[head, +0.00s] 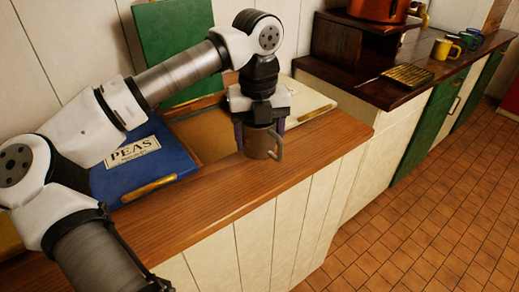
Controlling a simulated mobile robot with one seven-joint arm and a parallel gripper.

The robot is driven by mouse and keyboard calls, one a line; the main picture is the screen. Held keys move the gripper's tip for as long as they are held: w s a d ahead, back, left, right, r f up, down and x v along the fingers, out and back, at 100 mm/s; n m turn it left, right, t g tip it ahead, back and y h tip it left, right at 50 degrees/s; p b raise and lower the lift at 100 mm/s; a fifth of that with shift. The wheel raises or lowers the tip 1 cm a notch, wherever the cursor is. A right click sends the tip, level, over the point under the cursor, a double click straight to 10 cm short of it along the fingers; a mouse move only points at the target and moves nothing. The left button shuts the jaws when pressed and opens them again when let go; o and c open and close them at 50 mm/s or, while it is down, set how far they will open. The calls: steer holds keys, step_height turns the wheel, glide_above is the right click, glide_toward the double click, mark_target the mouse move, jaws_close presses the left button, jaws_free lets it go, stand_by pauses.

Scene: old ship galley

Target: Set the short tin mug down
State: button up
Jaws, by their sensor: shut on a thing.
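My gripper (260,121) points straight down over the wooden counter, near its front edge. It is shut on the short tin mug (257,146), a dull grey-brown mug with its handle (277,143) to the right. The mug is upright between the fingers. Its base is at or just above the wooden counter (220,186); I cannot tell whether it touches. The gripper hides the mug's upper part.
A blue box lid marked PEAS (137,158) lies left of the mug. A green panel (173,45) stands behind, and a pale board (308,100) lies behind right. A darker counter beyond holds a yellow mug (441,49) and a slatted rack (408,76).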

mark_target(260, 152)
steer(key=shift+f, duration=2.1)
steer(key=shift+f, duration=0.2)
steer(key=o, duration=1)
steer(key=shift+o, duration=0.2)
steer(key=shift+r, duration=0.1)
step_height(260, 152, up, 12)
steer(key=shift+a, duration=0.15)
steer(key=shift+r, duration=0.1)
